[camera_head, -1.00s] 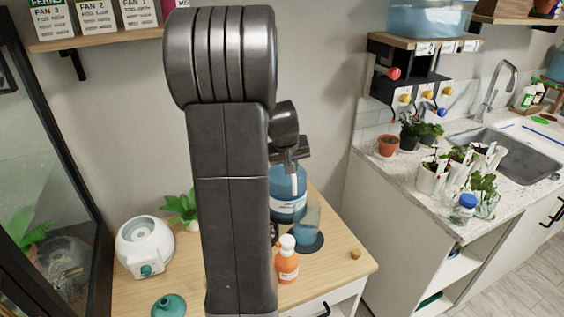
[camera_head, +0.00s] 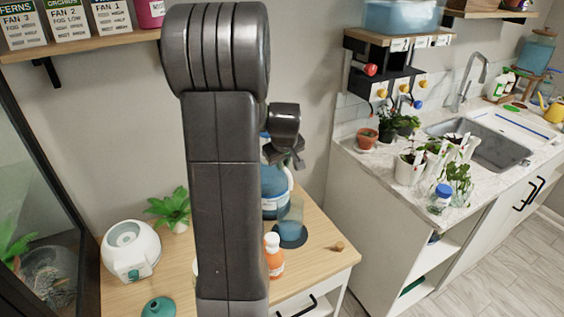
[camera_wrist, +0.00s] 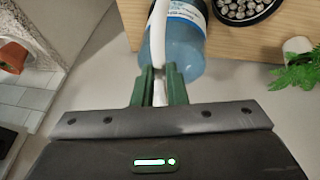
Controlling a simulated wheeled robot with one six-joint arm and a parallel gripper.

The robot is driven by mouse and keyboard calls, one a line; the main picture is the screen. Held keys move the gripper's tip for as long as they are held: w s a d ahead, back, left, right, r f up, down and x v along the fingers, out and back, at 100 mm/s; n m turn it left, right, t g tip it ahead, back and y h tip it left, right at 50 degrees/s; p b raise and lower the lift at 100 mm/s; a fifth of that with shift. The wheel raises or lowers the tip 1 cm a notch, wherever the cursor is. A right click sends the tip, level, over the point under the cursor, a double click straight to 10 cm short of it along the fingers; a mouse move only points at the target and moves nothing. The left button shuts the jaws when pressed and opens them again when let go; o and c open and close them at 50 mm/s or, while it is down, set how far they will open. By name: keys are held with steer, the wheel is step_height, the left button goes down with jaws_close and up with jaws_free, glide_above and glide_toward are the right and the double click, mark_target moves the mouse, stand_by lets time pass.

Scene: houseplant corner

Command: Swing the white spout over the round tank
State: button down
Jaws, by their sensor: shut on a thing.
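The white spout (camera_wrist: 159,35) is a thin curved strip in the wrist view, running up between the green fingertips of my gripper (camera_wrist: 160,75). My gripper is shut on it. Behind it lies the large blue water bottle (camera_wrist: 187,50) with a white label. In the head view the bottle (camera_head: 275,195) stands on the wooden table, partly behind my arm; the spout and fingertips are hidden there. A round white tank (camera_head: 130,250) with an open top stands at the table's left. It is well apart from the bottle in the picture.
On the wooden table (camera_head: 325,262) are a green plant (camera_head: 170,208), a teal cap (camera_head: 158,307), an orange bottle (camera_head: 273,258) and a dark round mat (camera_head: 290,237). A glass cabinet (camera_head: 45,180) stands at left. A sink counter (camera_head: 385,168) with several pots is at right.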

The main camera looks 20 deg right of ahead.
steer(key=shift+d, duration=0.1)
steer(key=c, duration=1.5)
jaws_free()
steer(key=shift+o, duration=0.2)
steer(key=b+v, duration=0.1)
steer(key=v, duration=1.3)
steer(key=shift+b, duration=0.3)
steer(key=shift+f, duration=0.15)
steer(key=p+x, duration=0.1)
steer(key=x, duration=1.2)
steer(key=shift+w+f+p, duration=0.2)
steer(key=shift+f+p, duration=0.1)
steer(key=shift+r, duration=0.15)
